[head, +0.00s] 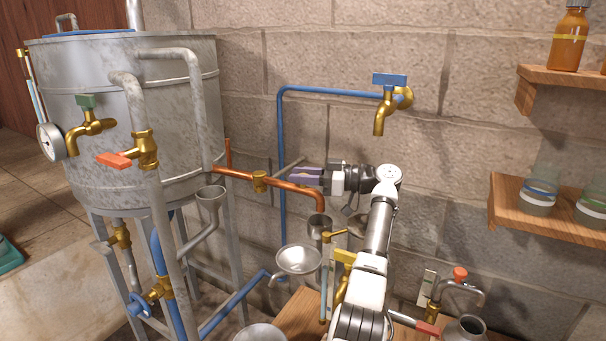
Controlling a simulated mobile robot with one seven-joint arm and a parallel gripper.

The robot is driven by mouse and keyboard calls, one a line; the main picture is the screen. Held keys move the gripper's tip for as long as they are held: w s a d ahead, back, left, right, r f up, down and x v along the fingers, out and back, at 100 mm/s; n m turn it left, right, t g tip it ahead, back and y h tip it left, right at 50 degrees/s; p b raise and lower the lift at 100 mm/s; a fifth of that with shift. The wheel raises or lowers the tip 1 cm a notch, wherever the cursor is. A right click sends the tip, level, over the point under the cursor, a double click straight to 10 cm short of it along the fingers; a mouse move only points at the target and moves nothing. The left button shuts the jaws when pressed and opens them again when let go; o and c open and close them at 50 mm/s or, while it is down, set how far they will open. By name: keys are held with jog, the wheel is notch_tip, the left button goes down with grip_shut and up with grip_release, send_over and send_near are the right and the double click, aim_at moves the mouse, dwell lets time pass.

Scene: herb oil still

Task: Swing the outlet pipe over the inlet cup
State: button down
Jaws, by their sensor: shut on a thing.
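The copper outlet pipe (287,186) runs right from the still, through a brass collar, and its end bends down. A grey metal cup (320,226), which looks like the inlet cup, stands under that bent end. In this view the pipe end appears over the cup's mouth; the exact depth offset is hard to tell. My gripper (307,177) reaches in from the right, just above the pipe's right part, with its jaws shut on the pipe. A thin grey rod (290,163) slants up behind the jaws. The exact grip contact is partly hidden.
The large metal still (130,110) stands left, with a grey funnel (210,196) beside it. A blue pipe (283,150) and a brass tap (384,110) are on the stone wall. A shallow metal bowl (298,260) is below. Wooden shelves (545,217) stand right.

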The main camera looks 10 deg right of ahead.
jog(key=shift+w+d+r, duration=0.2)
jog(key=shift+d, duration=0.1)
jog(key=c, duration=1.3)
grip_release()
jog(key=shift+w+d+f, duration=0.1)
jog(key=shift+c, duration=0.2)
jog(key=shift+o, duration=1.1)
jog(key=shift+w+d+f, duration=0.1)
jog(key=shift+d, duration=0.05)
jog(key=shift+a, duration=0.2)
jog(key=shift+f, duration=0.1)
